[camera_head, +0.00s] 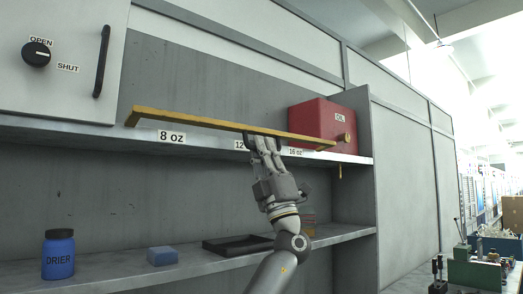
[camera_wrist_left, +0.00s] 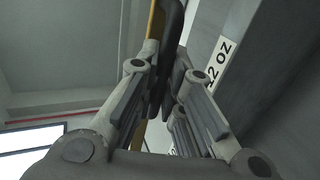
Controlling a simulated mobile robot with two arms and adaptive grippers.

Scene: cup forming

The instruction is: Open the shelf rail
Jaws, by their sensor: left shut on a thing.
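The shelf rail (camera_head: 200,122) is a long yellow bar running across the front of the upper shelf (camera_head: 90,133). Its left end has a short bent tip and stands above the shelf edge; its right end lies near the red box. My left gripper (camera_head: 263,140) reaches up from below and is shut on the rail right of its middle, near the "12" label. In the left wrist view the fingers (camera_wrist_left: 168,85) close around the yellow rail (camera_wrist_left: 154,22), which they partly hide. My right gripper is not in view.
A red OIL box (camera_head: 312,117) stands on the upper shelf at right, behind the rail. The lower shelf holds a blue DRIER jar (camera_head: 58,256), a blue block (camera_head: 162,256) and a dark tray (camera_head: 236,245). A cabinet with a black handle (camera_head: 102,62) is upper left.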

